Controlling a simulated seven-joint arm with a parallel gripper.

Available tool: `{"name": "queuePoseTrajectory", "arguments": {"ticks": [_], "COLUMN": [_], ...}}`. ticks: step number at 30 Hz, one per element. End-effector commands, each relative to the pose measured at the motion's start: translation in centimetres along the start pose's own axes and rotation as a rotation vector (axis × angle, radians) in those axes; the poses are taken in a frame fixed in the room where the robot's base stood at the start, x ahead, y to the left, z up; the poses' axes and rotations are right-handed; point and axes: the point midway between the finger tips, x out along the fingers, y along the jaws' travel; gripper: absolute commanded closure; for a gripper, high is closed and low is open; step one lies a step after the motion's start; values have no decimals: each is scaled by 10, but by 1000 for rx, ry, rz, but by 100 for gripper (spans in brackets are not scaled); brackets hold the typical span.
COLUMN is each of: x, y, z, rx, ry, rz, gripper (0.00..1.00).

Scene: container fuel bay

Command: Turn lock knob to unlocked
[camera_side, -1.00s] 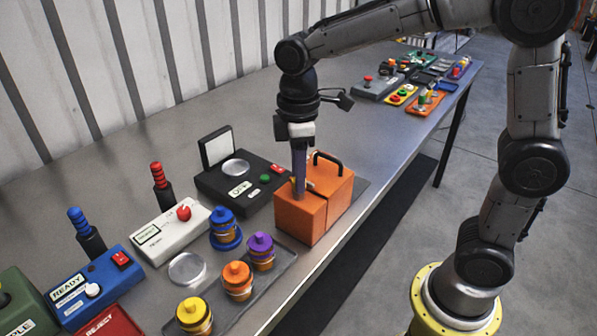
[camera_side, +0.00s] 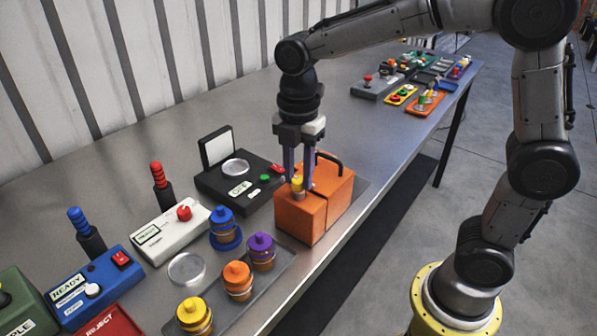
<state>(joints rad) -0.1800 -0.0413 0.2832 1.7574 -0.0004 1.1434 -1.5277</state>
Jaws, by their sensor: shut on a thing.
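The lock knob (camera_side: 297,184) is a small yellow piece on top of the orange box (camera_side: 301,222), near its left side. My gripper (camera_side: 298,185) points straight down over the box, with one finger on each side of the knob. It is shut on the knob. The box has a dark handle (camera_side: 330,160) at its back and a seam across it. Any mark showing locked or unlocked is too small to tell.
A black device with an open lid (camera_side: 240,185) stands left of the box. A tray (camera_side: 268,290) with several coloured-cap canisters lies in front. A white box with a red knob (camera_side: 168,232) is further left.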

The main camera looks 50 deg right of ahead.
Motion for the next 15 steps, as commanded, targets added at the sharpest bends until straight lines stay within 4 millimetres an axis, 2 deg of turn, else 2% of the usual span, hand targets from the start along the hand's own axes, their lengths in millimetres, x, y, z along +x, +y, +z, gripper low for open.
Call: {"name": "queuePoseTrajectory", "arguments": {"ticks": [6, 15], "x": [-3, -3], "y": [1, 1], "z": [0, 0], "rx": [-94, -140], "ry": [2, 1], "rz": [7, 7], "gripper": [100, 100]}}
